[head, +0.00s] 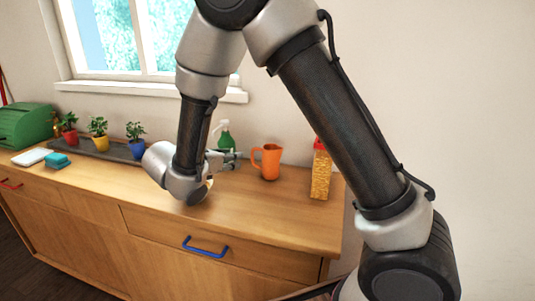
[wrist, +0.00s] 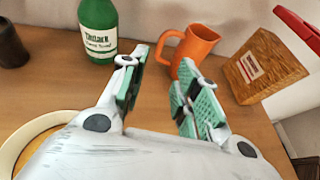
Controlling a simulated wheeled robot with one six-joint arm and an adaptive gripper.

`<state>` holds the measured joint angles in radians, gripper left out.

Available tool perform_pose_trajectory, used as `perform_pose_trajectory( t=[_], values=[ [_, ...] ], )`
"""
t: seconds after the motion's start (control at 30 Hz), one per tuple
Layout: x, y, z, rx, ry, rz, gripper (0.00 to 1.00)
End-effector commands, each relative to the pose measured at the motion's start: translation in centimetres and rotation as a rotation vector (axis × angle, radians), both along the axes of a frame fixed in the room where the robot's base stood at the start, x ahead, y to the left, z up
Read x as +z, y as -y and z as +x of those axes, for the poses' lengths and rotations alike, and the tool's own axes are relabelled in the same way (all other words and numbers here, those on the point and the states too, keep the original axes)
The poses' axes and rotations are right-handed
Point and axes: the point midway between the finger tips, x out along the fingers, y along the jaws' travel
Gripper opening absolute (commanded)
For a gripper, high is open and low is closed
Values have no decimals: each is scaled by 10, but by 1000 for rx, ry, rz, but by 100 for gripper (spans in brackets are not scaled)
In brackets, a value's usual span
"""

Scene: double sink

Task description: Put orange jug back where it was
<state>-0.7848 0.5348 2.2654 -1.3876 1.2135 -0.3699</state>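The orange jug (head: 268,162) stands upright on the wooden counter in the head view, right of the green bottle, with its handle to the left. In the wrist view the orange jug (wrist: 192,50) is just beyond the fingertips, its handle facing left. My gripper (wrist: 160,78) is open, with its green-padded fingers apart and nothing between them. In the head view my gripper (head: 236,158) is low over the counter, to the left of the jug and apart from it.
The green bottle (wrist: 98,30) stands left of the jug. A cereal-like box (head: 320,172) with a red top stands to its right near the counter edge. Flower pots (head: 99,142) on a dark tray, a teal sponge (head: 57,160) and a green bin (head: 25,126) are farther left. The front right counter (head: 270,210) is clear.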

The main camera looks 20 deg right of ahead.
Motion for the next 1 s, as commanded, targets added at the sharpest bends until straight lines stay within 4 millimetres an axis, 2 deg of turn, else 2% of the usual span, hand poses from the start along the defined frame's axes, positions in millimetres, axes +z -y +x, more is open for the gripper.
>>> perform_pose_trajectory(
  t=[0.1,0.17,0.27,0.33,0.4,0.5,0.63,0.7,0.8,0.9,1.0],
  values=[
    [1,1,-1,-4,1,2,32],
    [7,9,-1,-30,9,20,32],
    [29,44,-8,-151,41,104,32],
    [52,85,-21,-298,84,212,32],
    [76,132,-45,-483,142,349,32],
    [100,188,-90,-747,235,558,32],
    [118,234,-153,-1055,365,831,32],
    [124,249,-190,-1224,446,997,32],
    [128,255,-234,-1430,558,1229,32],
    [132,252,-265,-1584,652,1432,32],
    [134,245,-283,-1682,716,1585,32]
  ],
)
